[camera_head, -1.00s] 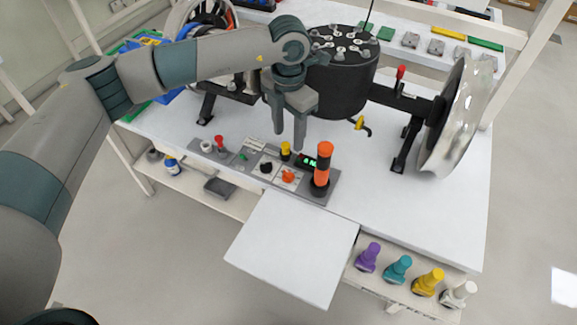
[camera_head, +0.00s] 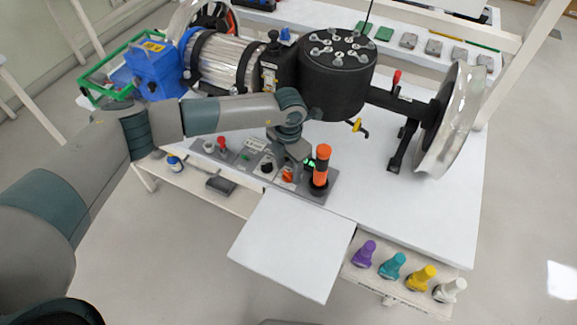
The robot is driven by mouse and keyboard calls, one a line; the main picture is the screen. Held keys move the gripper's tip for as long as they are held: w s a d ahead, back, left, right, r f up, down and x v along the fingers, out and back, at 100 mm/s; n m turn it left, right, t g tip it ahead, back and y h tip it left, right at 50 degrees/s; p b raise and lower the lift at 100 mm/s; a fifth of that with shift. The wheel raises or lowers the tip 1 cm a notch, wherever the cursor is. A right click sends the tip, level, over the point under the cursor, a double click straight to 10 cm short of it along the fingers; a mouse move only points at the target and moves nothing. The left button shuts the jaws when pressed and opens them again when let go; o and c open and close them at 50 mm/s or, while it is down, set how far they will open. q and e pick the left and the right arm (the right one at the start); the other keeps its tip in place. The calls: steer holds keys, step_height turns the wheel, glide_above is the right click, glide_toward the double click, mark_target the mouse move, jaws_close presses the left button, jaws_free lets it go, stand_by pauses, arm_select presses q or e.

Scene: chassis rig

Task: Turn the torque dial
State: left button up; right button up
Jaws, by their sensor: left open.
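A grey control panel (camera_head: 323,192) runs along the front edge of the white table. It carries an orange knob (camera_head: 287,175) and a black knob (camera_head: 267,166); the labels are too small to tell which is the torque dial. My left gripper (camera_head: 292,166) is open, pointing down over the panel, with its fingertips close to the orange knob. I cannot tell whether they touch it. The hand hides the yellow button and part of the small green display (camera_head: 310,163). My right gripper is not in view.
A black drum (camera_head: 338,75) and a silver wheel (camera_head: 452,120) rise behind. A blank white board (camera_head: 290,245) juts out in front. Several coloured bottles, one purple (camera_head: 364,252), stand on the lower shelf.

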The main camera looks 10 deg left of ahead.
arm_select(q)
steer(key=shift+f, duration=0.2)
steer(key=c, duration=1)
steer(key=shift+c, duration=0.2)
